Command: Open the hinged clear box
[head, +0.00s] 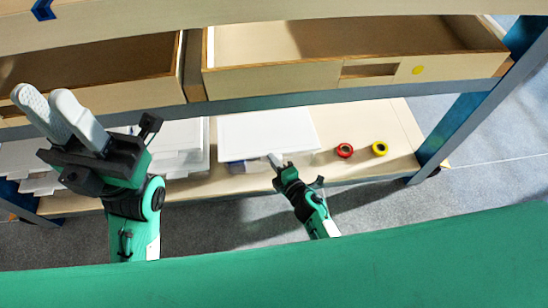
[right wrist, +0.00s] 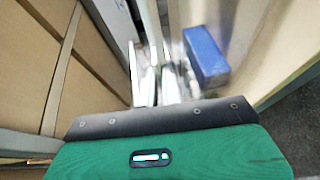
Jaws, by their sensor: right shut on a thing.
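The hinged clear box (head: 268,132) is a pale, whitish box on the wooden shelf, with its broad top panel facing me in the head view. A bluish item shows at its front left, and a blue block (right wrist: 205,52) shows large in the right wrist view. My right gripper (head: 274,160) is at the box's front edge, shut on the edge of the box. Its fingers (right wrist: 160,75) cover the exact grip in the wrist view. My left gripper (head: 46,96) is raised at the left, away from the box.
A red roll (head: 344,150) and a yellow roll (head: 380,149) stand right of the box. Several white trays (head: 180,135) are stacked left of it. Open wooden drawers (head: 275,80) hang above the shelf. A blue post (head: 460,120) bounds the right.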

